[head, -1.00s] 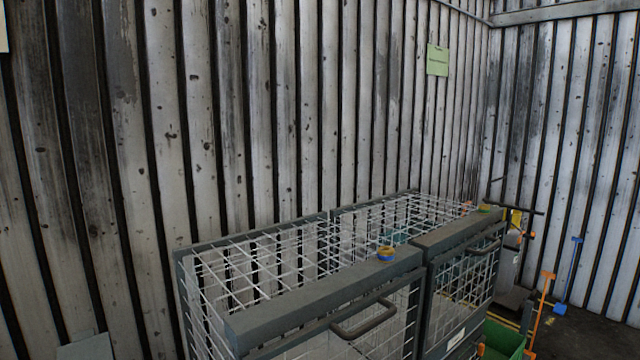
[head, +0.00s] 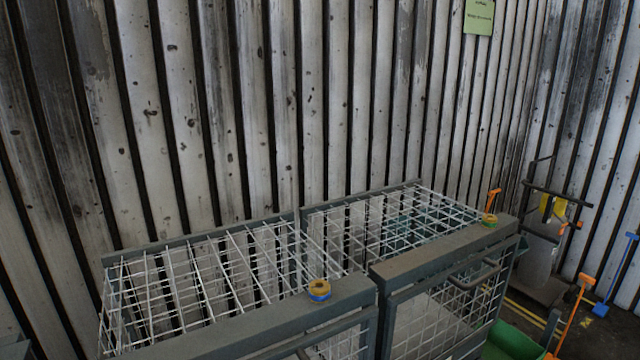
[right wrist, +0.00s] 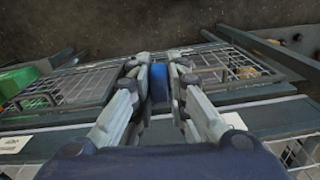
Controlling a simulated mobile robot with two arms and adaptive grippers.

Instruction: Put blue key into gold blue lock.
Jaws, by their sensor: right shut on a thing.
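The gold blue lock (head: 319,290) is a small round piece, gold on top with a blue band. It sits on the dark top rail of the nearer wire cage in the head view. My right gripper (right wrist: 158,80) is shut on a blue piece (right wrist: 158,84), seen in the right wrist view; it looks like the blue key, but its shape is mostly hidden by the fingers. Neither gripper shows in the head view. The lock cannot be made out clearly in the right wrist view.
A similar gold and green lock (head: 489,220) sits on the farther cage's rail (head: 450,248). A green bin (head: 512,340), an orange tool (head: 575,315) and a blue tool (head: 617,275) stand at right. A ribbed metal wall (head: 280,120) rises behind the cages.

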